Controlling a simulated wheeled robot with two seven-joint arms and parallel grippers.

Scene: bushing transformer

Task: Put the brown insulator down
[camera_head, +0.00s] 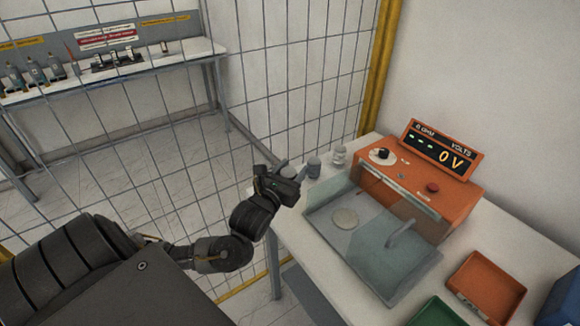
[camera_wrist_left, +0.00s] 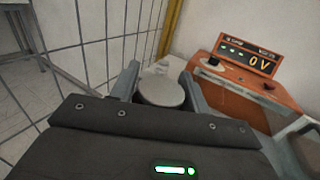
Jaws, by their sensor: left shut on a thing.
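My left gripper (camera_head: 290,172) is at the far left corner of the white table. It is shut on a round-topped, pale grey thing, seen between the fingers in the left wrist view (camera_wrist_left: 162,90). I take it to be the insulator, though no brown shows on it. Its lower part is hidden by my gripper, so I cannot tell whether it touches the table. A small grey cylinder (camera_head: 314,167) stands just right of the gripper. A whitish ribbed insulator (camera_head: 338,155) stands behind that. My right gripper is not in view.
An orange tester (camera_head: 445,195) reading 0 V stands on the table (camera_head: 510,235), with a clear-covered chamber (camera_head: 375,250) in front. An orange tray (camera_head: 487,283), a green tray (camera_head: 436,314) and a blue bin (camera_head: 562,300) are nearer. A wire mesh fence (camera_head: 285,75) runs behind the gripper.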

